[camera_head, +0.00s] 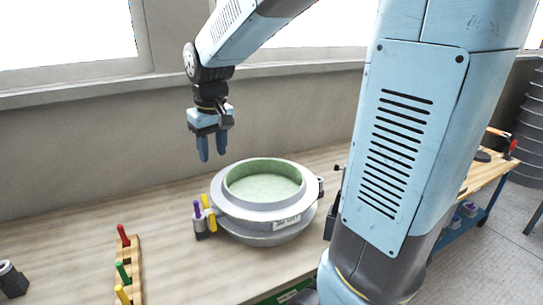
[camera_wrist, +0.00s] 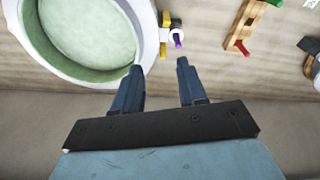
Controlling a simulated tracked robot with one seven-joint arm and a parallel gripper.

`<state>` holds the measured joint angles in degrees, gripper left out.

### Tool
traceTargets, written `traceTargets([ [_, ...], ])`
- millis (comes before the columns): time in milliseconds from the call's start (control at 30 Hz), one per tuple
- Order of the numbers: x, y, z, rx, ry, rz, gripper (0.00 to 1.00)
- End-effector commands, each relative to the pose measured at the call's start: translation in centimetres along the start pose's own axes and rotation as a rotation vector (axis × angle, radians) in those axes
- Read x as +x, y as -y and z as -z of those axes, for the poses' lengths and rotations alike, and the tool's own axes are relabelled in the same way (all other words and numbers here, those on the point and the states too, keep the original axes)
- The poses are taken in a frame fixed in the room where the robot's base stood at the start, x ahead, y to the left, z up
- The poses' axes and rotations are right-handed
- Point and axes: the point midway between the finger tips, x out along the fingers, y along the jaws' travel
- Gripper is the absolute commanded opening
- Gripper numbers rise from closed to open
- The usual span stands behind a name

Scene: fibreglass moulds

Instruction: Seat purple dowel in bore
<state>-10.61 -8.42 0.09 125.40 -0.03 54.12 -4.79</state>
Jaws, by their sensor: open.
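The purple dowel (camera_head: 197,209) stands upright at a small grey fitting (camera_head: 199,229) on the left side of the round mould (camera_head: 228,208), with its upper part showing. The bore itself is hidden, so I cannot tell how deep the dowel sits. In the wrist view, the purple dowel (camera_wrist: 179,41) shows end-on beyond the fingertips, beside the mould (camera_wrist: 30,62). My gripper (camera_head: 213,156) is open and empty, above and behind the mould's left side, apart from the dowel. Its two fingers also show in the wrist view (camera_wrist: 159,65).
Yellow pieces (camera_head: 209,211) sit beside the purple dowel, against the mould. A wooden rack (camera_head: 136,268) with red, green and yellow dowels stands to the left. A dark cylindrical object (camera_head: 11,279) is at the far left. The wall (camera_head: 90,150) runs behind the bench.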

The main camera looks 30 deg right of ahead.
Motion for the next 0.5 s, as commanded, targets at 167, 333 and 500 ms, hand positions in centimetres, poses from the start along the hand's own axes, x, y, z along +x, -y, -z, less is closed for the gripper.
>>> traceTargets([
  [167,-3.1,-1.2,-4.3,0.064,-0.082,-0.015,0.41],
  [333,-5.1,-2.0,-8.3,0.121,-0.154,-0.03,0.41],
  [500,-6.4,-2.4,-12.3,0.179,-0.227,-0.047,0.41],
])
